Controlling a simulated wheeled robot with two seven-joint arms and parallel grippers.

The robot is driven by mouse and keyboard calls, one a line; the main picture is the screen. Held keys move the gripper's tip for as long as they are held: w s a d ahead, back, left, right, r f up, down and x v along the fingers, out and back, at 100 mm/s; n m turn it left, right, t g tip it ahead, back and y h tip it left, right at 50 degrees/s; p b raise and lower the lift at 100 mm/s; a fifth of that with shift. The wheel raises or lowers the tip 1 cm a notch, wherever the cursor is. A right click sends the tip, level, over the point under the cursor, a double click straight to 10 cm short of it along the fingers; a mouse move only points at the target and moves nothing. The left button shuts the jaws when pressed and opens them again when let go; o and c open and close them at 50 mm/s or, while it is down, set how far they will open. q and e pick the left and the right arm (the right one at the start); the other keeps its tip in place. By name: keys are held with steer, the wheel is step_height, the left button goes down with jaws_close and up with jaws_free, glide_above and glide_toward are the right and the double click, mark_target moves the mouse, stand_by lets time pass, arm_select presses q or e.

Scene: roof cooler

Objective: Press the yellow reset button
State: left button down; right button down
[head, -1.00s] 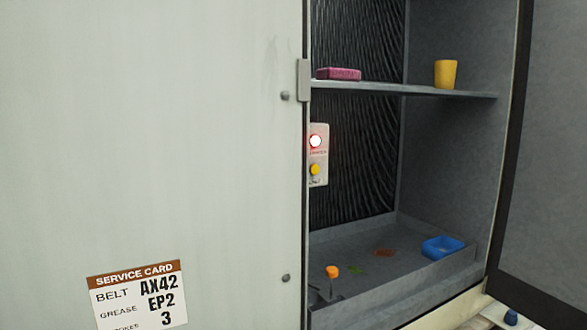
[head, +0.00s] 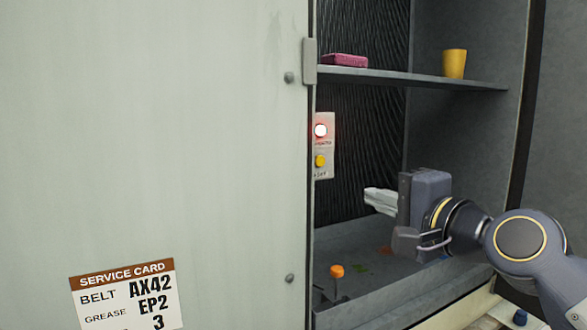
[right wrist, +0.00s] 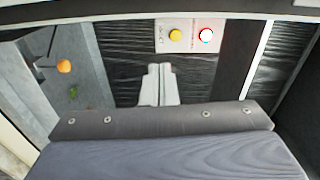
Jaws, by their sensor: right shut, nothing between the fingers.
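The yellow reset button (head: 320,161) sits on a pale panel (head: 324,174) inside the open cabinet, below a lit red-rimmed white lamp (head: 320,131). In the right wrist view the yellow button (right wrist: 175,35) is left of the lit lamp (right wrist: 206,36). My right gripper (head: 368,199) is shut and empty inside the cabinet, to the right of and lower than the button, apart from it. Its closed fingers (right wrist: 161,70) point toward the panel in the right wrist view. My left gripper is not in view.
A shelf (head: 420,79) above holds a pink block (head: 344,61) and a yellow cup (head: 454,64). An orange-knobbed lever (head: 337,271) stands at the tray's front left. A large pale door panel (head: 180,140) with a service card (head: 125,297) covers the left side.

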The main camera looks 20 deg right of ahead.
mark_target(320, 162)
steer(key=shift+w+d+r+m+t, duration=0.1)
steer(key=shift+w+r+m+t, duration=0.1)
steer(key=shift+r, duration=0.35)
steer(key=shift+w+r+m+t, duration=0.1)
steer(key=shift+r+m, duration=0.1)
steer(key=shift+r, duration=0.35)
steer(key=w+p, duration=0.1)
steer(key=w, duration=0.3)
steer(key=w+p, duration=0.1)
steer(key=w, duration=0.4)
steer(key=w+a+p, duration=0.1)
steer(key=w, duration=0.4)
steer(key=shift+r, duration=0.1)
steer(key=shift+w, duration=0.1)
